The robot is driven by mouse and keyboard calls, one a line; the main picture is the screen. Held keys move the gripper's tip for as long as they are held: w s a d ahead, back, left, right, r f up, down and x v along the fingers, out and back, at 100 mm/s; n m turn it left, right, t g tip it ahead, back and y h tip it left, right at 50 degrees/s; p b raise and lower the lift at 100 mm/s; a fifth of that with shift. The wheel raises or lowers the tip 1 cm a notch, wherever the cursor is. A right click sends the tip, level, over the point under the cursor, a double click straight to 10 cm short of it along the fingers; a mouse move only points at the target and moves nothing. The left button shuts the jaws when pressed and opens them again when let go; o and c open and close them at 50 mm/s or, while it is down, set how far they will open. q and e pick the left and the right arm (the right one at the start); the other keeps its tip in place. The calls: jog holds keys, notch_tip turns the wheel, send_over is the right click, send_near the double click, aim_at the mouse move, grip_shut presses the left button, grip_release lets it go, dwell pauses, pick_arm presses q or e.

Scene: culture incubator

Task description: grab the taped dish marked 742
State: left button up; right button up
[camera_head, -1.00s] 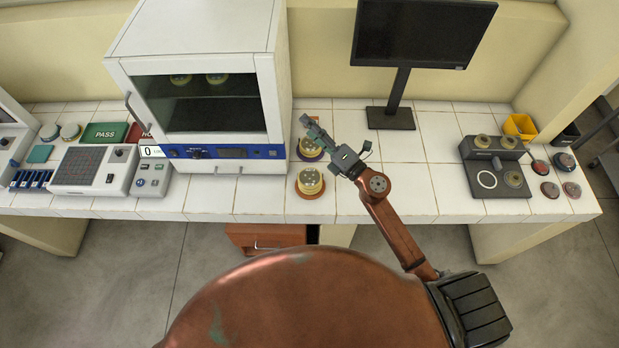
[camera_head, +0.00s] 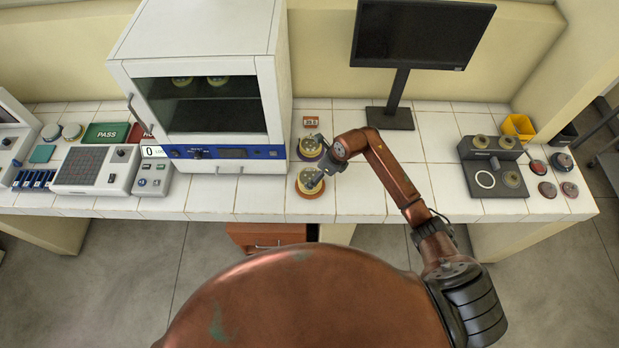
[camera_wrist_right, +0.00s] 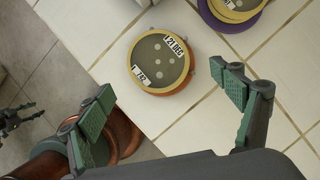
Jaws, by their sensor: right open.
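The taped dish marked 742 (camera_wrist_right: 160,62) is round, with a yellow rim, an orange base and white label strips. It sits on the white tiles in the right wrist view. It appears to be the front dish (camera_head: 303,188) in the head view, partly covered by my gripper. My right gripper (camera_wrist_right: 165,88) is open and empty, its green-padded fingers spread to either side below the dish in the picture. In the head view my right gripper (camera_head: 318,178) is over the front dish.
A second dish on a purple base (camera_wrist_right: 238,18) stands close by, behind the front dish (camera_head: 308,146) in the head view. The white incubator (camera_head: 200,70) is to the left, with dishes inside. The monitor stand (camera_head: 390,118) is behind right.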

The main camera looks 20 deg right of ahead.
aim_at(311, 178)
jog(key=p+x, duration=0.1)
jog(key=x, duration=0.4)
jog(key=shift+a, duration=0.1)
jog(key=shift+s+r, duration=0.1)
jog(key=shift+c, duration=0.2)
jog(key=c, duration=1.3)
